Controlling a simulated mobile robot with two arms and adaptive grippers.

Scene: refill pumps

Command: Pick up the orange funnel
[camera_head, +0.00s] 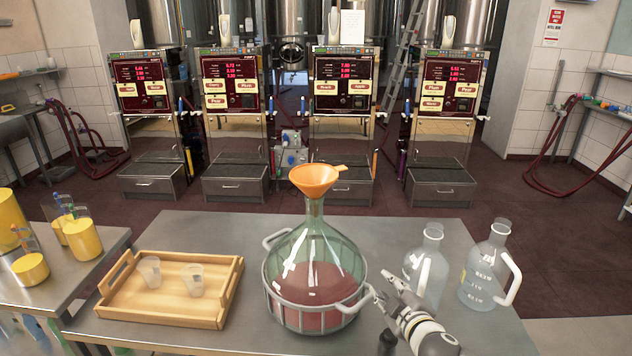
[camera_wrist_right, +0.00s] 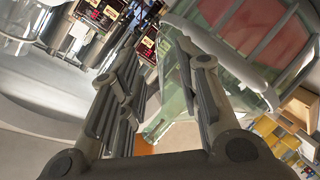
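The orange funnel (camera_head: 316,180) sits upright in the mouth of a large green glass jug (camera_head: 316,250) that holds red liquid. Its small tab handle points right. My right gripper (camera_head: 382,284) is open and empty, low at the right of the jug, close to its basket handle; I cannot tell whether they touch. In the right wrist view, the open fingers (camera_wrist_right: 156,52) frame part of the jug (camera_wrist_right: 178,95), seen tilted. A piece of orange, likely the funnel (camera_wrist_right: 143,146), shows between the finger bases, mostly hidden. My left gripper is not in view.
The jug stands in a metal basket (camera_head: 312,313) on a steel table (camera_head: 190,226). A wooden tray (camera_head: 172,312) with two clear cups stands left. Two clear jugs (camera_head: 430,265) (camera_head: 488,270) stand right, close to my right arm. The space above the funnel is free.

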